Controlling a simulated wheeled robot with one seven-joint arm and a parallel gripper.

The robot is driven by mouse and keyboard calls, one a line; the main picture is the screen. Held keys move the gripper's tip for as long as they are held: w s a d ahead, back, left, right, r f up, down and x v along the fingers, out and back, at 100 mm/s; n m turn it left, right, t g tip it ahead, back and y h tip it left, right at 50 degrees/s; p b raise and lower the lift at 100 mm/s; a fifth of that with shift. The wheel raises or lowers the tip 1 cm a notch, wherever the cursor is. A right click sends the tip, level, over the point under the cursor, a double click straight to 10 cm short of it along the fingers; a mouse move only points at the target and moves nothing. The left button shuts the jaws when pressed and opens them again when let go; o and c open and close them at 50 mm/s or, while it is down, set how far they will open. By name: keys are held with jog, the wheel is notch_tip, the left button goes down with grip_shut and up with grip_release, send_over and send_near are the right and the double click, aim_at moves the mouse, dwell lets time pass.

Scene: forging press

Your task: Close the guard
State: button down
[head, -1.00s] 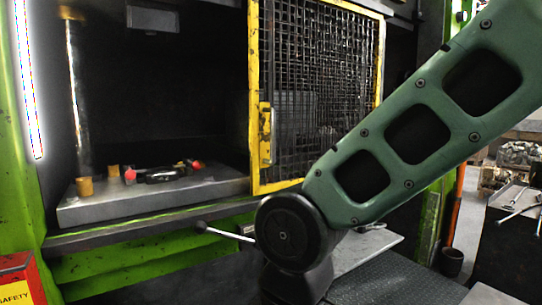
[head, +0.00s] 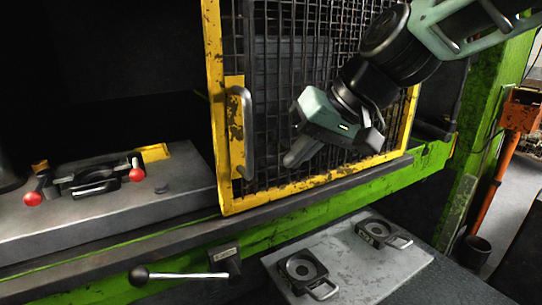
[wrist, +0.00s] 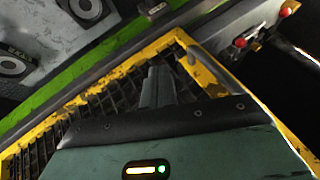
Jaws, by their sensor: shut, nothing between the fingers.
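The guard (head: 213,60) is a yellow-framed mesh door in front of the right part of the press, leaving the left part of the opening uncovered. Its grey upright bar handle (head: 246,135) sits on a yellow plate at the left frame edge. My gripper (head: 290,160) is shut and empty in front of the mesh, a little right of the handle and apart from it. In the wrist view my gripper's fingers (wrist: 156,72) are together over the mesh, with the handle (wrist: 203,68) to their right. Whether the fingertips touch the mesh cannot be told.
A grey die bed (head: 120,210) with a red-knobbed clamp (head: 95,180) lies in the opening. A lever with a black knob (head: 139,276) sticks out below the rail (head: 320,210). A plate with two dark fixtures (head: 372,262) lies in front, below the guard.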

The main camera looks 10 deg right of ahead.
jog(key=shift+a+f+p, duration=0.2)
jog(key=shift+a+p, duration=0.15)
jog(key=shift+a, duration=0.45)
jog(key=shift+a+f+p, duration=0.2)
jog(key=shift+a+p, duration=0.2)
jog(key=shift+a, duration=0.35)
jog(key=shift+a+f+p, duration=0.2)
jog(key=shift+a+p, duration=0.15)
jog(key=shift+a, duration=0.45)
